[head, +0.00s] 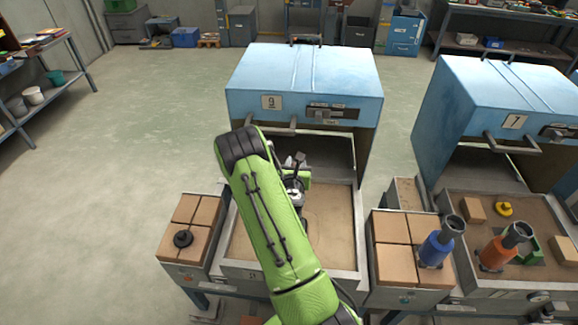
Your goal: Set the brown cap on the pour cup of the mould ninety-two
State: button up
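My gripper (296,187) is at the mouth of the furnace marked 9, above its sandy tray; my green arm hides much of it. A small dark piece shows by the gripper; I cannot tell whether it is held or part of the hand. I cannot make out whether the fingers are open or shut. No brown cap is clearly visible. A blue mould (437,248) with a dark pour cup stands tilted on the bricks right of this furnace. An orange mould (496,254) with a dark cup stands in the right tray. No mould number is readable.
A black cap (183,239) lies on the left bricks (204,210). A yellow cap (504,209), a green piece (531,248) and loose bricks lie in the right tray. Blue furnace hoods 9 (300,75) and 7 (490,90) overhang the trays. Bare sand shows right of my arm.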

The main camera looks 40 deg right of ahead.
jog(key=shift+f+b, duration=3.3)
jog(key=shift+f, duration=0.45)
jog(key=shift+s+a+r, duration=0.1)
jog(key=shift+a, duration=0.05)
jog(key=o, duration=1.1)
